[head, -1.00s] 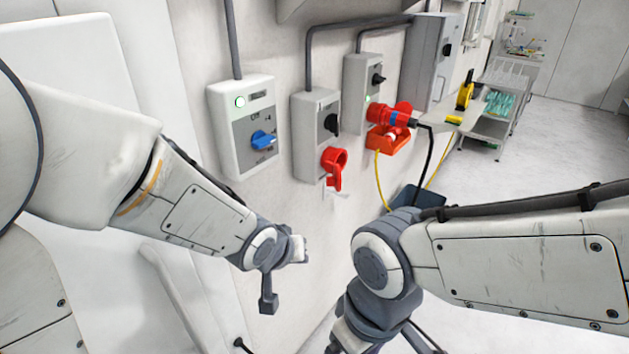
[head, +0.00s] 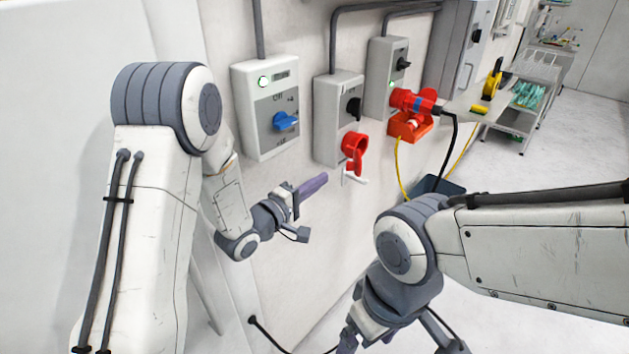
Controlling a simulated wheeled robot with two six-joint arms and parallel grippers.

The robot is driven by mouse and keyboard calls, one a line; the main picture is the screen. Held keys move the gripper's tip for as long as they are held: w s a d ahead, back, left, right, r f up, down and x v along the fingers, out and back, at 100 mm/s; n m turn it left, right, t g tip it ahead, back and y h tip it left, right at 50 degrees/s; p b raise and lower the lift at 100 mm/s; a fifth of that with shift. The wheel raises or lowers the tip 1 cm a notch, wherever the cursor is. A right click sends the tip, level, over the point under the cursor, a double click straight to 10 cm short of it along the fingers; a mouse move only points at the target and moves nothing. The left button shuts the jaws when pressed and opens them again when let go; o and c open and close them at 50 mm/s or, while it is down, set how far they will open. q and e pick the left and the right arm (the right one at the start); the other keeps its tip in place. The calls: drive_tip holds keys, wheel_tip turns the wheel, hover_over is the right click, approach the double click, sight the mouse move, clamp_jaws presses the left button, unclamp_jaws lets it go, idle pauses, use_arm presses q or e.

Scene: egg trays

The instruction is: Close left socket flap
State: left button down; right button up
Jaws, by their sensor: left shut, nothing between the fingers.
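The left socket (head: 352,142) is a red round socket low on the middle grey switch box (head: 326,120). Its red flap (head: 356,164) hangs down below the opening, so the flap looks open. A small white piece sticks out under it. My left gripper (head: 324,178) points right toward the socket, its purple fingers together and empty. Its tips are left of and slightly below the flap, apart from it in the picture. My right gripper (head: 347,343) is low in the picture, partly cut off by the bottom edge, and its finger opening cannot be made out.
A grey box with a blue knob (head: 286,122) is on the wall at left. Right of the socket, a red plug (head: 410,101) with a black cable sits above an orange-red holder (head: 410,128). A dark bin (head: 440,187) and a shelf trolley (head: 520,110) stand farther back.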

sight(352, 163)
use_arm(q)
drive_tip(key=p+x, duration=0.1)
drive_tip(key=x, duration=0.5)
drive_tip(key=shift+p, duration=0.35)
drive_tip(key=shift+w, duration=0.1)
